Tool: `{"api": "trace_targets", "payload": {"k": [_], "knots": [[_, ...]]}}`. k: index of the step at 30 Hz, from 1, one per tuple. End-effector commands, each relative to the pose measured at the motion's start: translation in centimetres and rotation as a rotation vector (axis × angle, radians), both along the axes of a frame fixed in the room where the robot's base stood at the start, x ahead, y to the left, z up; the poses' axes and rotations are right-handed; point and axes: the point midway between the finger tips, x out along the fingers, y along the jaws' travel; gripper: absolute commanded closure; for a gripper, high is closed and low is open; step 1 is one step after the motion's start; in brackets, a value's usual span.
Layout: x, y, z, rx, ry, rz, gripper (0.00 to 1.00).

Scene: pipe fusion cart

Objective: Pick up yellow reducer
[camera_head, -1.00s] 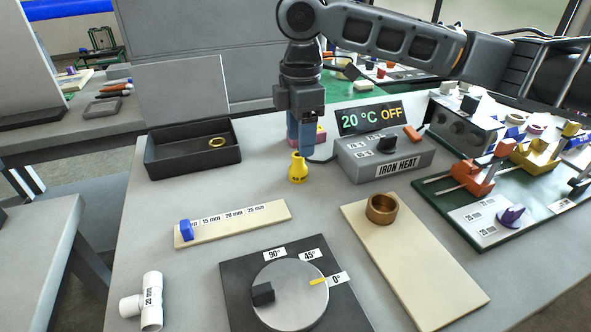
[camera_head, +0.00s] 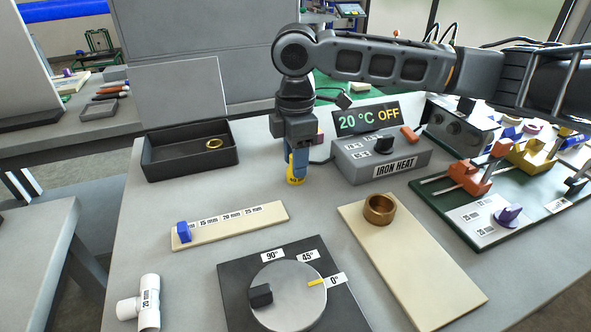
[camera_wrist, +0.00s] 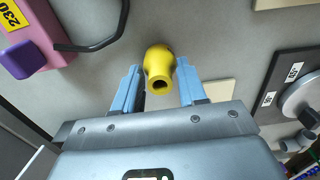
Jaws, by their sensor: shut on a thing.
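The jaws are shut on the reducer, at or very near table height.
The iron heat box (camera_head: 382,158) stands close to the right of my gripper. A black tray (camera_head: 190,170) holding a gold ring (camera_head: 214,143) lies to the left. A beige ruler board (camera_head: 232,225) and a turntable (camera_head: 290,293) lie nearer. A pink block (camera_wrist: 40,30) is beside it.

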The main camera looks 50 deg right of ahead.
Motion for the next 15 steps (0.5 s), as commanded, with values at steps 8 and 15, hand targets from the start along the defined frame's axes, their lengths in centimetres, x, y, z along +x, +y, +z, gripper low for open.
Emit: {"api": "trace_targets", "payload": {"k": [8, 15], "knots": [[0.01, 0.01, 0.02, 0.0, 0.0, 0.0, 0.88], [0.03, 0.01, 0.68, 0.0, -0.001, 0.0, 0.88]]}}
